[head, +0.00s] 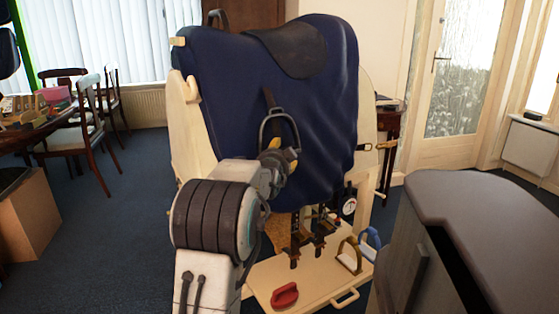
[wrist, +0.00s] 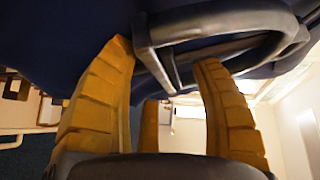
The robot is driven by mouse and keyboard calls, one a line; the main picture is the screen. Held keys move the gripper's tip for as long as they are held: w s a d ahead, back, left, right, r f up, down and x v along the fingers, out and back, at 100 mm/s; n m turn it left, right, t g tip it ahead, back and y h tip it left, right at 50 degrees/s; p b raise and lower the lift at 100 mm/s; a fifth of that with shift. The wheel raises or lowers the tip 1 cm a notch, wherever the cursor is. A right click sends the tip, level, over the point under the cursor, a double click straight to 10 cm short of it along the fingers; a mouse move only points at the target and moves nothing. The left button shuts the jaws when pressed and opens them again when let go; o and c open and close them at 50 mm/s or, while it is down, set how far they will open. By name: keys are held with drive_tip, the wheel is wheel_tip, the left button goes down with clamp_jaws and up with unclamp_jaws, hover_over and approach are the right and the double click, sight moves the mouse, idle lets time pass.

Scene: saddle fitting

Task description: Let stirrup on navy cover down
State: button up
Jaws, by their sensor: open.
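The navy cover (head: 325,110) drapes over the saddle stand, with a dark saddle flap (head: 290,50) on top. A dark stirrup (head: 264,130) hangs on a short dark strap (head: 269,98) against the cover's front. My gripper (head: 282,156) is at the stirrup's lower part in the head view. In the wrist view, my gripper (wrist: 166,56) is open, its yellow fingers spread apart. The stirrup (wrist: 230,20) crosses just beyond the fingertips, with one bar reaching down between them. I cannot tell whether the fingers touch it.
A cream board (head: 260,280) below the cover bears a red object (head: 285,295), dark clamps and a handled gauge. A dark grey cabinet (head: 480,220) stands close on the right. A desk and chairs (head: 85,110) are at the left. Blue carpet is free at the left.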

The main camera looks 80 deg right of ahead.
drive_tip(key=shift+d+f, duration=0.15)
drive_tip(key=shift+d, duration=0.9)
drive_tip(key=shift+c, duration=0.3)
clamp_jaws()
